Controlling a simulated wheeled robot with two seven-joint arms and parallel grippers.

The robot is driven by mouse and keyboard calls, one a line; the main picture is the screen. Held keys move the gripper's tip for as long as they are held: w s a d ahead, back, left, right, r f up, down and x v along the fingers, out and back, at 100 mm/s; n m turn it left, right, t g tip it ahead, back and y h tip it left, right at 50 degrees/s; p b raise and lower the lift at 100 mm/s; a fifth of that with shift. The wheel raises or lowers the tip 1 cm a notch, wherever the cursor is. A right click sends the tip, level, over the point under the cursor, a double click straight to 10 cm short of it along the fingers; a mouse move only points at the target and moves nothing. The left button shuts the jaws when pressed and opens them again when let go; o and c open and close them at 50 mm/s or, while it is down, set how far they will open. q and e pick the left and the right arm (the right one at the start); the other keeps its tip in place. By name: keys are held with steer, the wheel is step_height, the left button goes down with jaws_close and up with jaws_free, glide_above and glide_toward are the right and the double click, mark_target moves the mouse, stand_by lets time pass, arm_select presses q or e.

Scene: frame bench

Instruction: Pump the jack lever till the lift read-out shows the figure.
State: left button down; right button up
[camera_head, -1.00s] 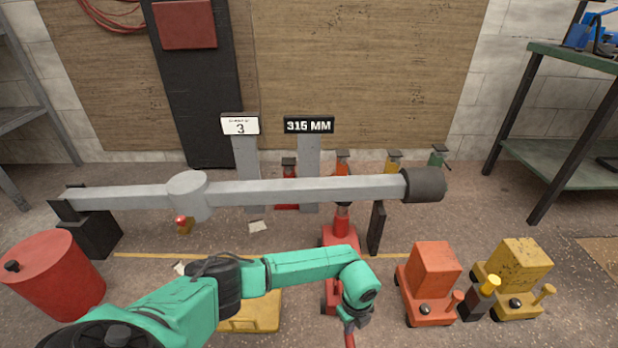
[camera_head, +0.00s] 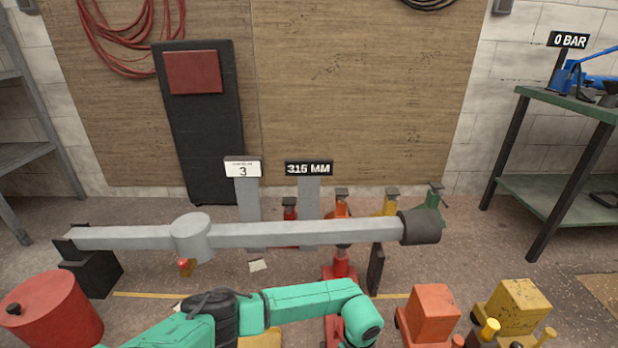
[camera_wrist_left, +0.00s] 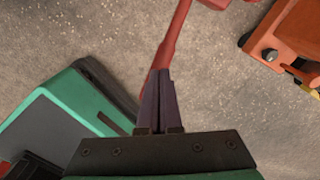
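The red jack (camera_head: 341,266) stands on the floor under a grey beam. A red lever (camera_wrist_left: 172,45) runs down the left wrist view to my left fingertips. My left gripper (camera_wrist_left: 160,76) has its two dark fingers together, overlapping the lever; the lever shows along their left side, and I see none between them. Contact is unclear. In the head view this gripper is below the bottom edge. The lift read-out (camera_head: 309,168) shows about 315 MM; its last digit is blurred. A white card (camera_head: 243,167) beside it shows a 3 under unreadable small print. My right gripper is out of view.
The long grey beam (camera_head: 300,233) crosses above the jack. An orange unit (camera_head: 433,312) and a yellow unit (camera_head: 516,305) stand right, a red drum (camera_head: 50,310) left. A green bench (camera_head: 565,103) at right carries a read-out of 0 BAR (camera_head: 569,40).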

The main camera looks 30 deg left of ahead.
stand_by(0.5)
arm_select(q)
step_height(320, 180, up, 5)
steer(key=p, duration=0.5)
steer(key=shift+r, duration=0.15)
stand_by(1.0)
